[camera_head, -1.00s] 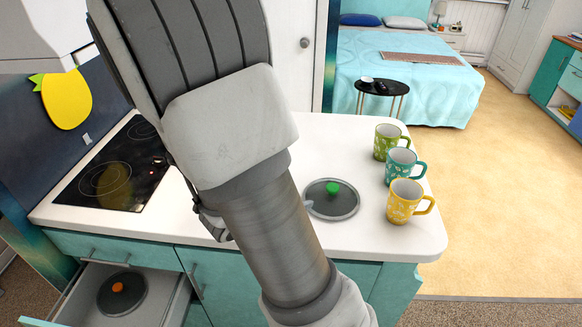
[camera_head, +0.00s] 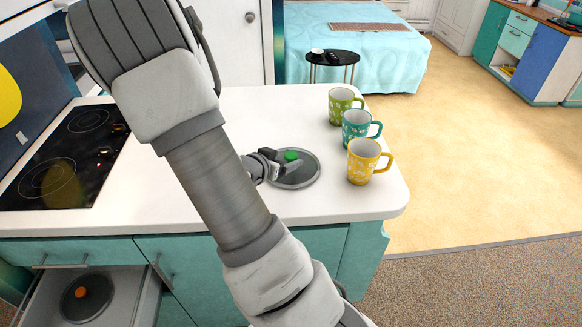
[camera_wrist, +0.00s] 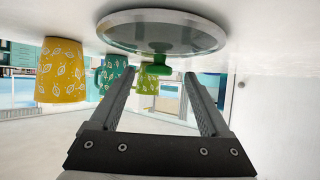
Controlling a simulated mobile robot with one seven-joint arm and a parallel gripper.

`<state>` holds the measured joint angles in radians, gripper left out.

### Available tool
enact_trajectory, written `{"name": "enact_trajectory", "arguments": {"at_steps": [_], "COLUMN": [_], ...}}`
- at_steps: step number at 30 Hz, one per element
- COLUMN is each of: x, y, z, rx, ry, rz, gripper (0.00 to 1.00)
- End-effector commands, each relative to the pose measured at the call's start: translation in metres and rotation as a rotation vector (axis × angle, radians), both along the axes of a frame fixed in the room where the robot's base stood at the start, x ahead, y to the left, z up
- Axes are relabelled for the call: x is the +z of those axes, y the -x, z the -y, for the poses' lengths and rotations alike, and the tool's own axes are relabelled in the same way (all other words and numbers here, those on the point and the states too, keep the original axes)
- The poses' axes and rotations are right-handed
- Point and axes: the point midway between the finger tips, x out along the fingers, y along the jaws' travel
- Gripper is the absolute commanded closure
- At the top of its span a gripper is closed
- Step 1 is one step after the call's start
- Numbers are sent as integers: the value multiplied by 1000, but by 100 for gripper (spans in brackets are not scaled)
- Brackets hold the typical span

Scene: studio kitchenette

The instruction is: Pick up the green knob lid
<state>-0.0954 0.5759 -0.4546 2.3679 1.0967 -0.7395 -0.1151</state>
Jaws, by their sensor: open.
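The green knob lid (camera_head: 299,178) is a round grey lid with a green knob (camera_head: 291,156). It lies on the white counter, left of the mugs. My gripper (camera_head: 280,160) is at the lid's left side, close to the knob. In the wrist view, which appears upside down, the lid (camera_wrist: 160,16) is at the top and its green knob (camera_wrist: 155,68) shows between the tips of my open gripper (camera_wrist: 163,82). The jaws are empty. I cannot tell whether a finger touches the knob.
Green (camera_head: 340,104), teal (camera_head: 356,127) and yellow (camera_head: 363,161) mugs stand just right of the lid. A black cooktop (camera_head: 66,155) is on the left. Below it, an open drawer (camera_head: 122,300) holds a lid with an orange knob (camera_head: 80,293). The counter's front (camera_head: 310,208) is clear.

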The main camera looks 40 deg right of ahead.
Motion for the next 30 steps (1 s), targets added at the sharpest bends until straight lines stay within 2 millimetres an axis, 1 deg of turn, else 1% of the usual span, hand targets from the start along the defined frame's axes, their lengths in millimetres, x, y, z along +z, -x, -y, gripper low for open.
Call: {"name": "enact_trajectory", "arguments": {"at_steps": [1,3,7,10,16,17,18,20,21,23,24,30], "x": [-5,-10,-17,-19,-19,-19,-19,-19,-19,-19,-19,-19], "y": [0,-2,-7,-9,-9,-9,-9,-9,-9,-9,-9,-9], "z": [8,18,31,36,36,36,36,36,36,36,36,36], "rx": [-5,-6,-3,-2,-1,-1,-1,-1,-1,-1,-1,-1], "ry": [1,2,0,0,0,0,0,0,0,0,0,0], "rz": [0,-2,-1,-1,0,0,0,0,0,0,0,0], "gripper": [20,20,20,20,20,22,29,40,47,58,65,100]}}
